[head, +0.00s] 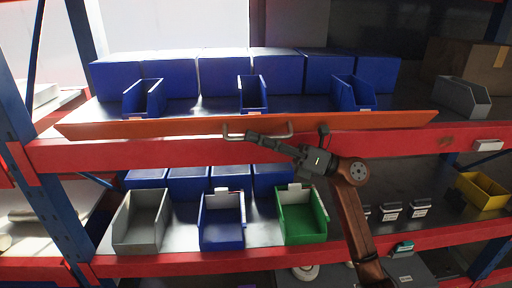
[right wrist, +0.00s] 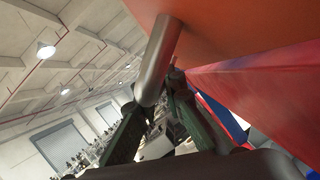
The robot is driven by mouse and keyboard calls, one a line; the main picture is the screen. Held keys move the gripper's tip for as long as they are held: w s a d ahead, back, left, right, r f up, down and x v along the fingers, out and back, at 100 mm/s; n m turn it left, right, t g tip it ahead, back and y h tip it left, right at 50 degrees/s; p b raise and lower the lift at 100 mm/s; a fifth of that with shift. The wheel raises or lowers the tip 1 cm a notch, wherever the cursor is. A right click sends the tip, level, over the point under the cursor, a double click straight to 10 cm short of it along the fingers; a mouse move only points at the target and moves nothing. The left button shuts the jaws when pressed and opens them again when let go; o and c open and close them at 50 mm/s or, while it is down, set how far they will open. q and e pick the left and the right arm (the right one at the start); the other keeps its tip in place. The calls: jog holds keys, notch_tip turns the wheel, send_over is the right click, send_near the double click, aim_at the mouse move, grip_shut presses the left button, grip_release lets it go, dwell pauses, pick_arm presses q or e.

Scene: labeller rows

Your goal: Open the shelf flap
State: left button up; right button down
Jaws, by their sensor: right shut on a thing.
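The shelf flap (head: 180,127) is a long orange panel along the front of the upper shelf. In the head view it appears as a thin, foreshortened strip, with the bins behind it visible above. A grey bar handle (head: 285,135) is on its front, near the middle. My right gripper (head: 252,137) is shut on the handle, reaching in from the lower right. In the right wrist view the handle (right wrist: 158,62) runs up from between the fingers (right wrist: 155,110) to the orange flap (right wrist: 225,35). My left gripper is not in view.
Blue bins (head: 252,95) and a grey bin (head: 462,97) stand on the upper shelf. Below are a grey bin (head: 141,222), a blue bin (head: 222,222), a green bin (head: 302,222) and a yellow bin (head: 482,191). Red shelf beams (head: 90,155) and a blue post (head: 50,190) border the bay.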

jog(key=shift+f+n+g+b, duration=0.35)
jog(key=shift+n+g+b, duration=0.05)
jog(key=shift+n+b, duration=0.1)
jog(key=c, duration=2)
grip_release()
jog(key=shift+r, duration=0.15)
jog(key=shift+d, duration=0.1)
jog(key=v, duration=1.2)
